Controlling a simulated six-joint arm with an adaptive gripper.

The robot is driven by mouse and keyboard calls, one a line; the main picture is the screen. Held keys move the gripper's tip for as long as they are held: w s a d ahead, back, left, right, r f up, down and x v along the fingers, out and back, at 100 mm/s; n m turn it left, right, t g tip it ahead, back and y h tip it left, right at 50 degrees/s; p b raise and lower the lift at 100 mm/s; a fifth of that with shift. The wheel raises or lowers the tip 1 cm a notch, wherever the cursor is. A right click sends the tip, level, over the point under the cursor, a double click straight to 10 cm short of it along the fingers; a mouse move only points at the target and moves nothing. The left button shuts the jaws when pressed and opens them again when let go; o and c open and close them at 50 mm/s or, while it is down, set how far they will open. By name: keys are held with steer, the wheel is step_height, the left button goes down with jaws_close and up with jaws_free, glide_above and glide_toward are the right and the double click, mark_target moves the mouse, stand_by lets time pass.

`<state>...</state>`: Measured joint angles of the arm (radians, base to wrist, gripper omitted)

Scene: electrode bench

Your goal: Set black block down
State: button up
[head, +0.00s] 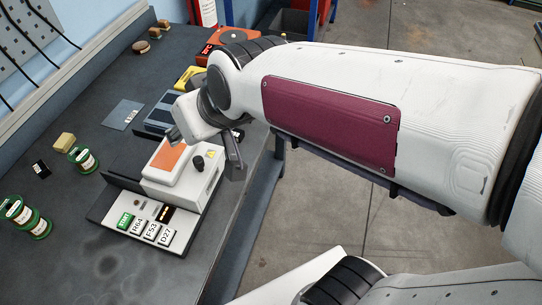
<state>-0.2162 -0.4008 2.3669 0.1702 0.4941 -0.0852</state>
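A small black block (41,169) with a white mark lies on the dark bench at the left, apart from my gripper. My gripper (205,152) points down over the rear of a white instrument with an orange top (172,158). Its two fingers stand wide apart and I see nothing held between them, though the wrist hides part of that space. A small dark round piece (198,163), perhaps a knob, is on the instrument below the gripper.
Green-labelled spools (83,159) and a tan block (64,142) stand at the left. The instrument's front panel has label keys (151,231). A blue tray (165,112), yellow item (189,77) and orange-topped device (234,37) lie behind.

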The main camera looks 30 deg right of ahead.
steer(key=s+d+f+m+g+h, duration=0.2)
steer(key=s+d, duration=0.8)
steer(key=s, duration=0.4)
steer(key=shift+h, duration=0.4)
